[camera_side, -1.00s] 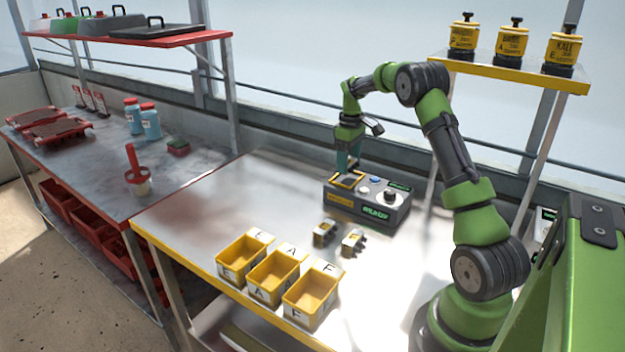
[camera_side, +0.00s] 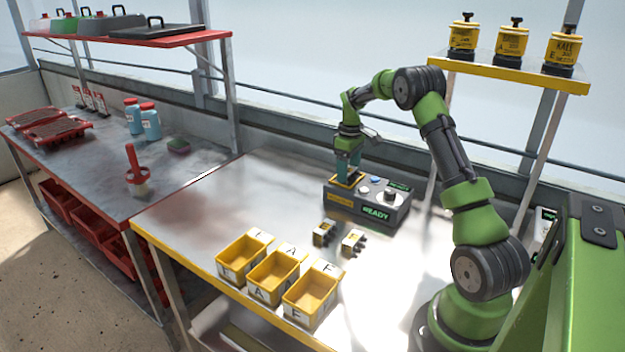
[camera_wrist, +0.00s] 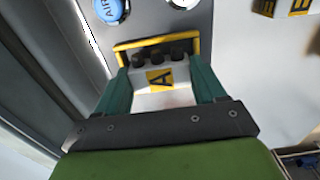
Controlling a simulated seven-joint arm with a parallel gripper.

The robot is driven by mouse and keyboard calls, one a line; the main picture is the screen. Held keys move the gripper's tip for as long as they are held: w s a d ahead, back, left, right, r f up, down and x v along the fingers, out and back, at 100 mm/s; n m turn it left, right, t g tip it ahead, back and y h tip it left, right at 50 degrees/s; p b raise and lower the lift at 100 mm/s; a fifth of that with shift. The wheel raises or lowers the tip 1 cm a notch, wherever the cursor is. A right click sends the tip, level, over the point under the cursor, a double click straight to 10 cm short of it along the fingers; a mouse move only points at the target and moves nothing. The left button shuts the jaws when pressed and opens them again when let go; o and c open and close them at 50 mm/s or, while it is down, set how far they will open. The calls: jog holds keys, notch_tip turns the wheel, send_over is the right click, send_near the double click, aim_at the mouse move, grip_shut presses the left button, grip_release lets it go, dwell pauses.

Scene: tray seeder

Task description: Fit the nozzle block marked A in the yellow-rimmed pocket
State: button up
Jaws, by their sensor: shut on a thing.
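The nozzle block A (camera_wrist: 160,78) is pale, with a yellow A label and several dark nozzles. My gripper (camera_wrist: 160,86) is shut on it, one teal finger on each side. The yellow-rimmed pocket (camera_wrist: 150,42) is on the grey machine; its far rim shows just beyond the nozzles. In the side view my gripper (camera_side: 348,172) points down at the pocket, at the machine's left end. The block is mostly hidden there. I cannot tell whether it is seated or just above the pocket.
The machine (camera_side: 368,206) has a blue button, a knob and a green READY display. Two loose nozzle blocks (camera_side: 352,242) lie in front of it. Yellow bins (camera_side: 310,292) stand along the front edge. A shelf (camera_side: 510,74) with yellow canisters is at the back right.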

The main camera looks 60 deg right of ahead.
jog(key=shift+a+f, duration=0.15)
jog(key=shift+f, duration=0.8)
dwell(0.5)
jog(key=o, duration=1.1)
jog(key=shift+o, duration=0.5)
notch_tip(320, 180, up, 18)
jog(key=s+a+r+m+t, duration=0.1)
jog(key=s+a+m+t, duration=0.15)
jog(key=a, duration=0.65)
jog(key=s+a+r+m+t, duration=0.1)
jog(key=s+a+m, duration=0.15)
jog(key=a, duration=0.75)
jog(key=s+a+n+t+y, duration=0.1)
jog(key=s+a+t+y, duration=0.1)
jog(key=s+a, duration=1)
jog(key=a+t, duration=0.1)
jog(key=a, duration=0.4)
jog(key=shift+s+f+t, duration=0.35)
jog(key=shift+s, duration=0.05)
